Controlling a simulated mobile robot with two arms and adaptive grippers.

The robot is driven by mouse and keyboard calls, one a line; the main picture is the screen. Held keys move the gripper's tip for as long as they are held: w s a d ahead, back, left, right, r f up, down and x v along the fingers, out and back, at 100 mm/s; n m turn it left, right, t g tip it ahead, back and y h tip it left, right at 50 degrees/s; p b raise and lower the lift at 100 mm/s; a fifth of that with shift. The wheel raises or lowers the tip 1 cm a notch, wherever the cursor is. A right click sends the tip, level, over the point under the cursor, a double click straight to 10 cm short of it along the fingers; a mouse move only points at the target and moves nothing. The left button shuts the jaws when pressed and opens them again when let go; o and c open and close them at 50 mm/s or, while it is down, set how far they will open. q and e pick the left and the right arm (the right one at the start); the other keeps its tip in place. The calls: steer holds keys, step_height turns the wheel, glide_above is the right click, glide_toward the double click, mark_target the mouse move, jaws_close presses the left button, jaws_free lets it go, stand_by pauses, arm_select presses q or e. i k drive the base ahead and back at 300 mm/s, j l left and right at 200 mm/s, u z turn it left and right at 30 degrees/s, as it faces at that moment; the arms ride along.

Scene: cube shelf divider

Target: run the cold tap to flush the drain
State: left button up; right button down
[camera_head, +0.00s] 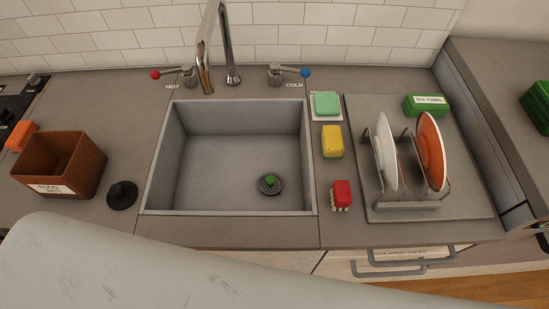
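The cold tap (277,75) stands behind the sink at the right of the spout, beside the word COLD. Its lever points right and ends in a blue knob (306,72). The chrome spout (204,60) rises between the taps, and no water shows below it. The grey sink (215,165) is a rectangular basin. Its dark round drain (276,190) lies at the right front of the floor, with a small green piece (269,180) on top. The hot tap (187,76) has a red knob (155,75) pointing left. Neither of my grippers is in view.
A brown bin (75,155) and black stopper (122,194) stand left of the sink. Right are a green-topped block (327,103), yellow sponge (332,141), red brush (341,192) and dish rack (405,204) with plates. A pale rounded shape covers the lower left foreground.

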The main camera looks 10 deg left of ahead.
mark_target(274, 67)
steer(key=k+l, duration=0.1)
steer(key=l, duration=0.3)
steer(key=k+l, duration=0.1)
steer(key=l, duration=0.3)
steer(key=k+l+z, duration=0.1)
steer(key=l, duration=0.35)
